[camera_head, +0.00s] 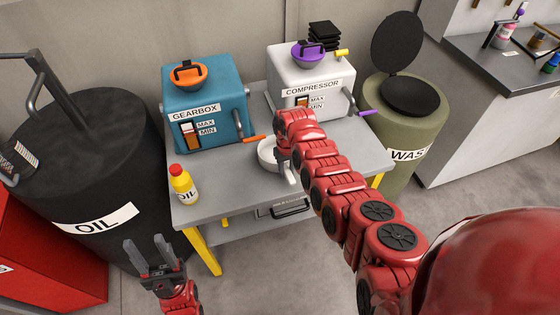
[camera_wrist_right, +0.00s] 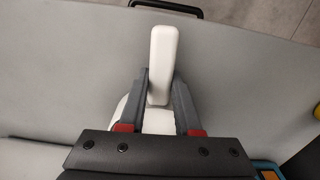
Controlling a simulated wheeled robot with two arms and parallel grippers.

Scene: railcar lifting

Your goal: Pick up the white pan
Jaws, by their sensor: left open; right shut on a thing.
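The white pan (camera_head: 267,154) stands on the grey table, in front of and between the gearbox and the compressor. My right arm reaches over it and hides part of it. In the right wrist view the pan's white handle (camera_wrist_right: 162,62) lies between the fingers of my right gripper (camera_wrist_right: 161,88), which is shut on it. The pan's bowl is mostly hidden under the gripper there. My left gripper (camera_head: 152,252) is open and empty, left of the table's front edge.
On the table (camera_head: 225,195) stand the blue gearbox (camera_head: 222,118), the white compressor (camera_head: 305,75) and a yellow oil bottle (camera_head: 184,185). A black oil drum (camera_head: 85,150) is at the left and a green waste bin (camera_head: 405,125) at the right. The table's front middle is clear.

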